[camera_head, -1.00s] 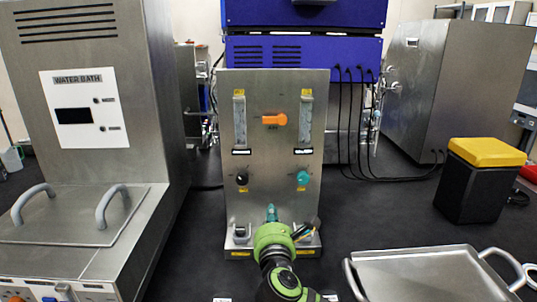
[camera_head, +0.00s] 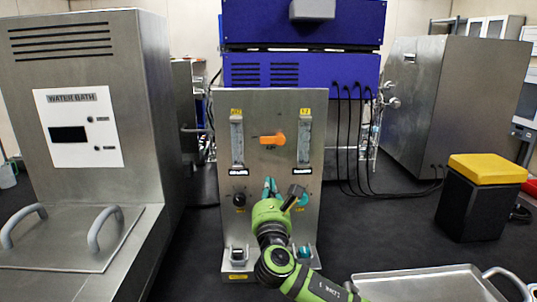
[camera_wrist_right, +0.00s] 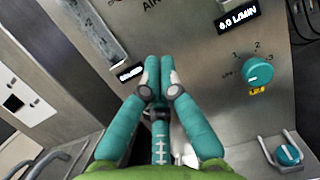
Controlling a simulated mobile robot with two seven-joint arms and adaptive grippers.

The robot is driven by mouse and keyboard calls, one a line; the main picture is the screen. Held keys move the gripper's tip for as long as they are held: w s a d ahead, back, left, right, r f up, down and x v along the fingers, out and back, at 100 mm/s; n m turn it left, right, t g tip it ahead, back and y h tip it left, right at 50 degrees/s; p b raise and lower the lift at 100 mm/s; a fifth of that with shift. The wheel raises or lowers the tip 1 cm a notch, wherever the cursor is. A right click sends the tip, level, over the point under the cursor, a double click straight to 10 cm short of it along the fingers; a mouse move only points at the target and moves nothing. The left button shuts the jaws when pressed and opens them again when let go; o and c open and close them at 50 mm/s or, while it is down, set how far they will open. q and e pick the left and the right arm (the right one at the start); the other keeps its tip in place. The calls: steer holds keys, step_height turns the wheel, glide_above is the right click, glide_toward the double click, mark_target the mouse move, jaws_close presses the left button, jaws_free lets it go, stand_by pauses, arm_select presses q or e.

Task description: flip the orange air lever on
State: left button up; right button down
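The orange air lever (camera_head: 273,139) sits on the upper middle of the upright steel panel (camera_head: 270,105). Its handle points to the right, roughly level. My right gripper (camera_head: 270,184) is in front of the panel, below the lever and apart from it. In the right wrist view the teal fingers (camera_wrist_right: 155,65) are together, with nothing seen between them. The lever itself is out of that view; only part of the "AIR" label shows at its top edge. My left gripper is not in view.
Two flow tubes (camera_head: 237,142) (camera_head: 304,140) flank the lever. A black knob (camera_head: 239,199) is lower left and a teal knob (camera_wrist_right: 258,71) lower right, partly behind my gripper in the head view. A water bath (camera_head: 85,140) stands left, a steel tray (camera_head: 425,287) front right.

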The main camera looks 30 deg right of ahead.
mark_target(273, 139)
steer(key=p+x, duration=0.1)
steer(key=x, duration=0.4)
steer(key=shift+w+d+r, duration=0.15)
steer(key=shift+w+r, duration=0.05)
steer(key=shift+w, duration=0.05)
steer(key=r+p, duration=0.2)
steer(key=r, duration=0.1)
steer(key=shift+w+d+r+p, duration=0.1)
steer(key=shift+w+d+p, duration=0.05)
steer(key=shift+w+p, duration=0.25)
steer(key=shift+s+r, duration=0.2)
steer(key=shift+r, duration=0.2)
steer(key=shift+w+f, duration=0.1)
steer(key=shift+w, duration=0.05)
steer(key=shift+r+m, duration=0.25)
steer(key=shift+m, duration=0.75)
